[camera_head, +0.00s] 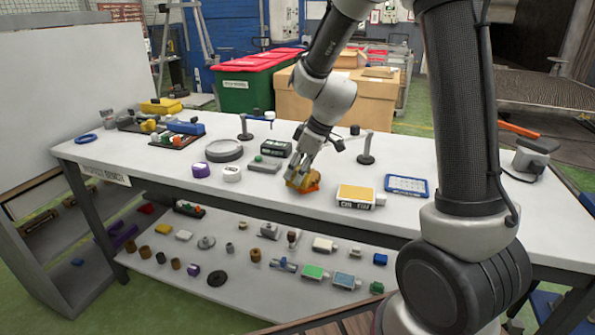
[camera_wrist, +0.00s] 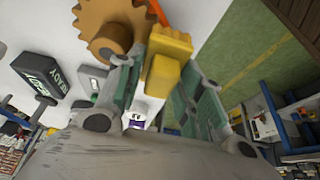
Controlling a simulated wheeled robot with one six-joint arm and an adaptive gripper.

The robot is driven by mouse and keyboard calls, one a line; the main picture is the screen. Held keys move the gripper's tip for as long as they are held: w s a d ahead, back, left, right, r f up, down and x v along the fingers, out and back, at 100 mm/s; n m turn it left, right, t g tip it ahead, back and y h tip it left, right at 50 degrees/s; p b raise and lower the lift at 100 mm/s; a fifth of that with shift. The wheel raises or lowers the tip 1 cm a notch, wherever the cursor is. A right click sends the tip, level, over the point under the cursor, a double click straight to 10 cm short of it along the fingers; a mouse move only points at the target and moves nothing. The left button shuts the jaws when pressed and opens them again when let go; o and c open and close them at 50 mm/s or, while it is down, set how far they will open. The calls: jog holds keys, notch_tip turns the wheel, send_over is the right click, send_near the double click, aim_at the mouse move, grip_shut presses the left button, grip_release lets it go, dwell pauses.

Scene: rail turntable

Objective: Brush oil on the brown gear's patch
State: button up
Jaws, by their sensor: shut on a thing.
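The brown gear (camera_wrist: 103,28) shows large at the top left of the wrist view, with a round hub on its face. In the head view, my gripper (camera_head: 304,160) points down over the middle of the workbench, just above a small orange-brown cluster (camera_head: 301,180). In the wrist view, my gripper (camera_wrist: 158,95) is shut on a yellow stepped block (camera_wrist: 163,70), perhaps the brush. The block's far end lies close beside the gear; I cannot tell if they touch. I cannot make out an oil patch on the gear.
A box with a yellow pad (camera_head: 358,194) and a blue-framed panel (camera_head: 407,185) lie to the right on the bench (camera_head: 235,190). A black READY sign (camera_wrist: 38,75) stands near the gear. A grey disc (camera_head: 224,151) and purple cylinder (camera_head: 201,170) are left. Many small parts fill the lower shelf.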

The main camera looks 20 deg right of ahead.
aim_at(297, 168)
jog(key=shift+w+d, duration=0.15)
jog(key=shift+w, duration=0.05)
jog(key=shift+s, duration=0.1)
dwell(0.4)
jog(key=shift+s+a, duration=0.25)
jog(key=shift+r, duration=3.5)
